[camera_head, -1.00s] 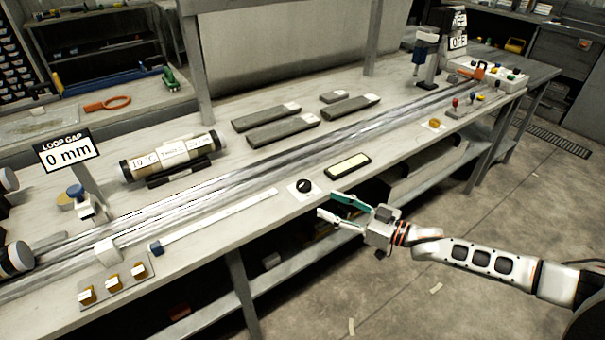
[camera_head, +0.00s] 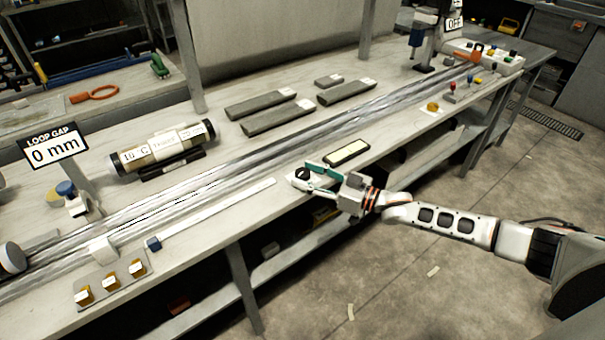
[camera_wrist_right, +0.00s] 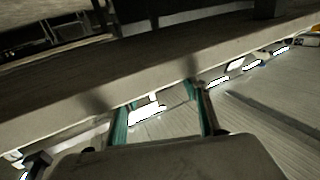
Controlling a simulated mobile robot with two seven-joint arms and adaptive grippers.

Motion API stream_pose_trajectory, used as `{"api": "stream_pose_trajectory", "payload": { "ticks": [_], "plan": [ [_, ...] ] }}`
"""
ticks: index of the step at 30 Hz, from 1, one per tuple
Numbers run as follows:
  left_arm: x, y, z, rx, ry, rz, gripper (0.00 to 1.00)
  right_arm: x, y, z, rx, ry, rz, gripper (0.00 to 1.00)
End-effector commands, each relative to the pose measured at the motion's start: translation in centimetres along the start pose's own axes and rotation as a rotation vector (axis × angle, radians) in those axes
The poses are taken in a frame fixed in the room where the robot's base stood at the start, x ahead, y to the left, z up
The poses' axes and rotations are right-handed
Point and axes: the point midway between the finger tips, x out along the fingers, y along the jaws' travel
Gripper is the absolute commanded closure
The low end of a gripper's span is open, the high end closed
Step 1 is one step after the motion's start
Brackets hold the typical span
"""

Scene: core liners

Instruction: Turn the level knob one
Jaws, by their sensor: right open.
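The level knob (camera_head: 302,173) is a small black dial on a white plate near the bench's front edge, in the head view. My right gripper (camera_head: 305,176) comes from the right and is open, its teal-lined fingers at the knob and partly covering the plate. I cannot tell whether they touch the knob. In the right wrist view the two fingers (camera_wrist_right: 160,95) stand apart, and I cannot make out the knob between them. My left gripper is not in view.
A framed pale level display (camera_head: 346,152) lies just beyond the gripper. A yellow button (camera_head: 433,107) sits farther right.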

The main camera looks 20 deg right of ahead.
Motion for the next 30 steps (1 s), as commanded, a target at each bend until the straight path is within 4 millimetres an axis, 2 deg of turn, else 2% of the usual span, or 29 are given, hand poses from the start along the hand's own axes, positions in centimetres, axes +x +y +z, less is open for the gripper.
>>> {"api": "stream_pose_trajectory", "payload": {
  "ticks": [6,14,18,19,25,30],
  "plan": [
    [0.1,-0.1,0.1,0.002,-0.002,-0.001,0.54,1.5,0.0,0.0,0.0,0.0,0.0,0.54],
    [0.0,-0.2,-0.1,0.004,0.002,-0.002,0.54,1.6,0.0,0.0,0.0,0.0,0.0,0.54],
    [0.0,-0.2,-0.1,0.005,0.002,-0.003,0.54,1.6,0.0,0.0,0.0,0.0,0.0,0.9],
    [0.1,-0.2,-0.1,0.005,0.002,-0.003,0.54,1.6,0.0,0.0,0.0,0.0,0.0,0.93],
    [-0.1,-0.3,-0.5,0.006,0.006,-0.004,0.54,1.6,-0.1,-0.1,0.001,0.001,0.007,0.93],
    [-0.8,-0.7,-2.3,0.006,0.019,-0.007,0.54,1.8,-0.3,-0.7,0.002,0.007,0.065,0.93]
  ]
}}
